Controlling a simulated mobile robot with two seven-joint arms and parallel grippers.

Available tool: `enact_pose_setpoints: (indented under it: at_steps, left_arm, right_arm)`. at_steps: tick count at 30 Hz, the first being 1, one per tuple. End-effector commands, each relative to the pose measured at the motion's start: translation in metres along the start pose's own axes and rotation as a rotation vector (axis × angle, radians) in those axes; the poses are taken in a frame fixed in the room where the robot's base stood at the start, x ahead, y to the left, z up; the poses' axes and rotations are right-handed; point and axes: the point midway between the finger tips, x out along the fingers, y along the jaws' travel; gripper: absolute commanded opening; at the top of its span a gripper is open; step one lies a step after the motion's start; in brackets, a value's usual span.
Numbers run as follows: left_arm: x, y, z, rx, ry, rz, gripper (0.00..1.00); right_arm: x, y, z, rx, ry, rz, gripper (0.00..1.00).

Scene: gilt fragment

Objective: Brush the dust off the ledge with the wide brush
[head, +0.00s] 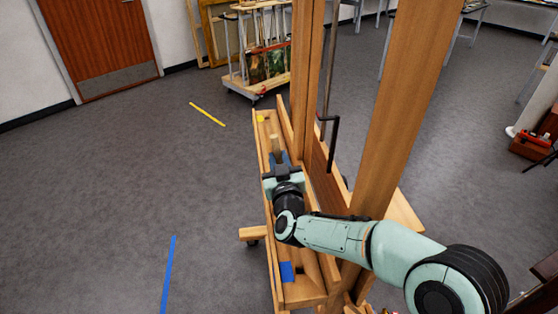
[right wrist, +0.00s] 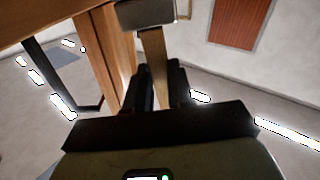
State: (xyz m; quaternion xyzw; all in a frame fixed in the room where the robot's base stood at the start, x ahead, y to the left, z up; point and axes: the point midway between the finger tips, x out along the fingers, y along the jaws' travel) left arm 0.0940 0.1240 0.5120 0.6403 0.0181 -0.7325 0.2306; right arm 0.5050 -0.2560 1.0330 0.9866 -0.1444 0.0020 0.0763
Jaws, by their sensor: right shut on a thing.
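The ledge (head: 262,180) is a long wooden trough along the front of a wooden easel in the head view. It has a yellow mark at its far end and a blue mark (head: 287,271) at its near end. My right gripper (head: 278,157) is over the far half of the ledge. In the right wrist view its dark fingers (right wrist: 158,85) are shut on the wide brush (right wrist: 153,58), by its flat wooden handle. A grey block-like part of the brush shows at the top edge. Its bristles and any dust cannot be made out. My left gripper is not in view.
The easel's thick uprights (head: 402,110) rise close to the right of the ledge, with a dark metal crank rod (head: 334,140) between them. A cart with pictures (head: 265,65) stands behind. The grey floor to the left is clear, with blue and yellow tape strips.

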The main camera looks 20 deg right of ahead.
Motion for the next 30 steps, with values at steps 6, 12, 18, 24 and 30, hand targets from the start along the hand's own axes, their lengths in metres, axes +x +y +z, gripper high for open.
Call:
enact_pose_setpoints:
  at_steps: [6, 12, 18, 24, 30]
  left_arm:
    - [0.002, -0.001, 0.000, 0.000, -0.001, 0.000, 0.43]
    - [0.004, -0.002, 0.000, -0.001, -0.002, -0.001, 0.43]
    - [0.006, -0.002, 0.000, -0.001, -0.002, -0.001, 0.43]
    - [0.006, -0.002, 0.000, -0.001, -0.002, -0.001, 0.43]
    - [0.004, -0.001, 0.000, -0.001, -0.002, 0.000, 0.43]
  right_arm:
    - [0.000, 0.000, 0.003, 0.000, 0.000, 0.000, 0.00]
    - [0.000, -0.001, 0.005, 0.000, 0.000, 0.000, 0.00]
    - [0.000, -0.001, 0.007, 0.000, 0.000, 0.000, 0.00]
    - [0.002, -0.001, 0.008, 0.000, 0.000, 0.000, 0.00]
    - [0.015, -0.001, 0.008, -0.001, 0.000, 0.001, 0.00]
